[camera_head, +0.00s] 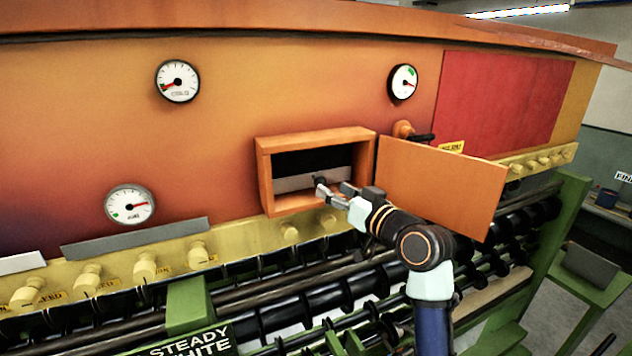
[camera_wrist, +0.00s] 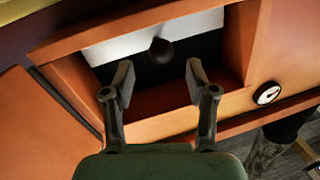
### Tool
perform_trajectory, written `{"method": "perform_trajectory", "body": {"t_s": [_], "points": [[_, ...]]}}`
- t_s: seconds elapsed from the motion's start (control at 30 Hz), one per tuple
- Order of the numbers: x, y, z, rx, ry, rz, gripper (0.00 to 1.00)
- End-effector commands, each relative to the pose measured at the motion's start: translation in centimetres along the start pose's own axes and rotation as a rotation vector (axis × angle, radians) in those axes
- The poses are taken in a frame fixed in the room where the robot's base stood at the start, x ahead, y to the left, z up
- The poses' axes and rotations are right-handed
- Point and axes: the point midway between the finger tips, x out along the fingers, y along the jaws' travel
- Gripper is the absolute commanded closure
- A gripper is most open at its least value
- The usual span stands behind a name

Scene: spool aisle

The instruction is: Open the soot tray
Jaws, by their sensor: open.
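The soot tray's front appears as a grey panel (camera_head: 292,183) inside the orange box-like opening (camera_head: 265,190). In the wrist view this panel (camera_wrist: 120,45) is pale and bears a round dark knob (camera_wrist: 161,50). My gripper (camera_head: 333,190) reaches into the mouth of the opening from the lower right. In the wrist view my gripper (camera_wrist: 158,82) is open and empty. The knob shows between and just beyond its two fingertips, apart from both. The tray sits inside the opening; its depth is hidden.
An orange door (camera_head: 440,185) stands swung open to the right of the opening, close beside my arm; it also shows in the wrist view (camera_wrist: 40,125). Yellow knobs (camera_head: 145,265) and dark rollers (camera_head: 290,318) lie below. Gauges (camera_head: 403,83) are on the orange wall.

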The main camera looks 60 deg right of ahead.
Motion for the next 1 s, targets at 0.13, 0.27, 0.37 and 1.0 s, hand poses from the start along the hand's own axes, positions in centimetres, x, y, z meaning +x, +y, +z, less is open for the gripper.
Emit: {"method": "perform_trajectory", "body": {"t_s": [0.13, 0.27, 0.37, 1.0], "points": [[3.0, -0.2, -0.3, 0.001, -0.004, -0.002, 0.43], [4.9, -0.2, -0.2, 0.000, -0.003, -0.001, 0.43], [5.7, -0.1, -0.1, 0.000, -0.002, -0.001, 0.43], [5.8, -0.1, 0.1, -0.001, -0.001, -0.001, 1.00]]}}
